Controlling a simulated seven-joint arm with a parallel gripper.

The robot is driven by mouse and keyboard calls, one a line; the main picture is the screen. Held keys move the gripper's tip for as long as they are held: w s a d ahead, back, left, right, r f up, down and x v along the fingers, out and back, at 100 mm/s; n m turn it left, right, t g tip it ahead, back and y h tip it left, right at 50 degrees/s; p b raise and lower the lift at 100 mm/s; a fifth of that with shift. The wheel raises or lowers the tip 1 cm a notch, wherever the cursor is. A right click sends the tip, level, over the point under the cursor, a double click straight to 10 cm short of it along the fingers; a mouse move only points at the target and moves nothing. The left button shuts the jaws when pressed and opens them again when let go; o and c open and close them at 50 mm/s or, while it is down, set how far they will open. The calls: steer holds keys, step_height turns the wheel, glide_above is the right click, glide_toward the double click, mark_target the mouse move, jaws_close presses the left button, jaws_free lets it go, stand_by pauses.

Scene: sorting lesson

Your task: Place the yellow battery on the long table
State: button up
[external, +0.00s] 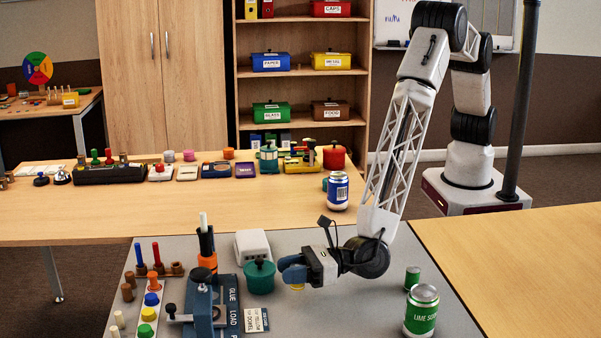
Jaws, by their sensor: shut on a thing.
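My gripper (291,268), with blue fingers, is low over the grey work surface (345,240), to the right of the teal lidded pot. It is shut on a small yellow thing, which appears to be the yellow battery (297,287); only its lower end shows below the fingers. I cannot tell whether it touches the surface. The long table (130,212), light wood, stands behind the grey surface, with a bare front strip.
On the grey surface are a blue vise-like stand (203,300), a teal pot (259,278), a white box (252,245), a small green cylinder (412,277) and a lime soda can (421,311). A blue-white can (338,191) stands on the long table. A bare wooden table (520,260) is right.

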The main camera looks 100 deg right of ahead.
steer(key=shift+f, duration=1.75)
steer(key=shift+f, duration=0.15)
steer(key=o, duration=1)
